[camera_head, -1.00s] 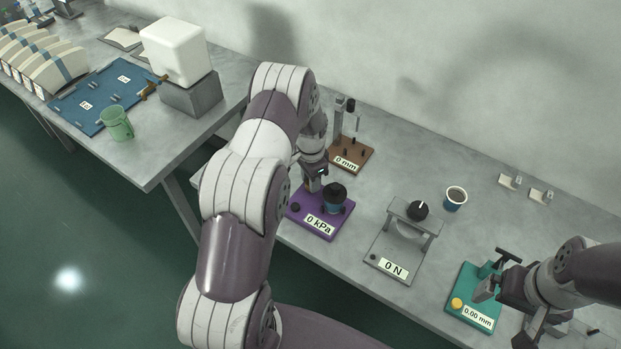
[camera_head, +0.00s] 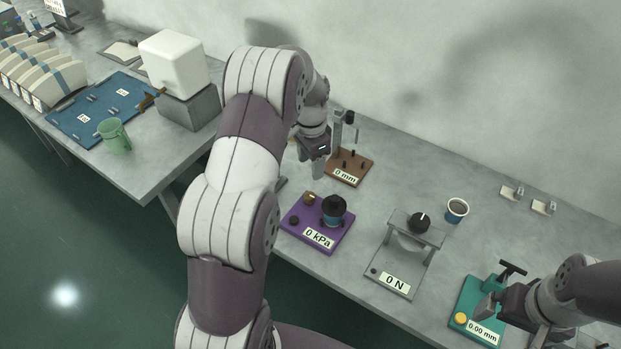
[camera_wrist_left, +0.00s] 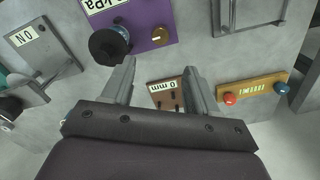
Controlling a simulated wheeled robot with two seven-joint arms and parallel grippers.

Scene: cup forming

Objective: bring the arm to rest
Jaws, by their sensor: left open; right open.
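My left gripper (camera_head: 318,166) hangs above the bench, behind the purple 0 kPa device and beside the brown 0 mm stand. In the left wrist view its two fingers (camera_wrist_left: 158,85) are apart with nothing between them. The purple device (camera_head: 318,236) carries a blue cup with a black top (camera_head: 334,211). My right gripper (camera_head: 489,308) is at the lower right, next to the teal 0.00 mm gauge (camera_head: 464,303). It is open; its fingers partly overlap the gauge, and I cannot tell whether they touch it.
The grey 0 N press (camera_head: 398,272) and a filled paper cup (camera_head: 457,209) stand between the grippers. The brown stand (camera_head: 352,171) has upright pins close to my left gripper. The wall is behind.

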